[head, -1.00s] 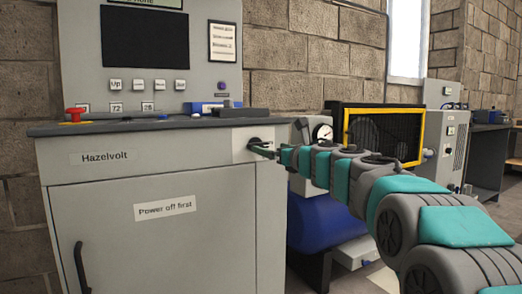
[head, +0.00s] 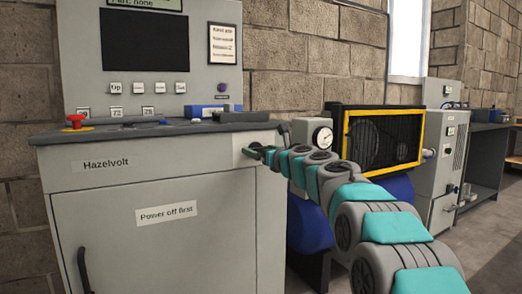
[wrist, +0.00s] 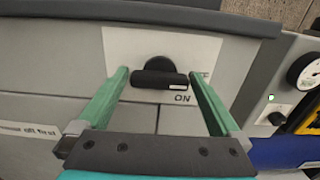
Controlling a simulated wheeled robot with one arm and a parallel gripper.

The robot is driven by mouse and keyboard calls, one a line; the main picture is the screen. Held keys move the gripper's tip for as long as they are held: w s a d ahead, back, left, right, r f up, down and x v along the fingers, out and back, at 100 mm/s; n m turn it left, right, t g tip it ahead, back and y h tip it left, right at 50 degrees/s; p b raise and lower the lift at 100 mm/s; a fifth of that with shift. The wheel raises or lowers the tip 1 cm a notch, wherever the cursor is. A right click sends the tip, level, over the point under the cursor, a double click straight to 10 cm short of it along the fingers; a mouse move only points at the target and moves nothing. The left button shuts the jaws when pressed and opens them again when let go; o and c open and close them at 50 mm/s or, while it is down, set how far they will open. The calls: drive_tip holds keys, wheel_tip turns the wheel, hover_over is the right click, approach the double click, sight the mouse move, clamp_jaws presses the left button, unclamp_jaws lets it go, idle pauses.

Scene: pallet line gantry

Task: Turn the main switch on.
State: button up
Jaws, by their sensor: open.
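The main switch (wrist: 160,76) is a black knob with a bar handle on a white plate (wrist: 125,42) at the upper right of the grey Hazelvolt cabinet (head: 160,225). In the wrist view its bar lies across the picture, with a white mark at its right end. "ON" is printed below right of it; another label at the right is partly covered by a finger. My gripper (wrist: 158,74) is open, its green fingers on either side of the bar. I cannot tell whether they touch it. In the head view my gripper (head: 258,152) hides the switch.
The console above has a dark screen (head: 144,40), a row of buttons and a red knob (head: 75,121). A dark ledge (head: 170,130) overhangs the switch. To the right are a round gauge (head: 323,136), a yellow-framed guard (head: 383,138) and a blue tank (head: 305,225).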

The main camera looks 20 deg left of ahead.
drive_tip(key=c, duration=1.1)
drive_tip(key=shift+o, duration=0.2)
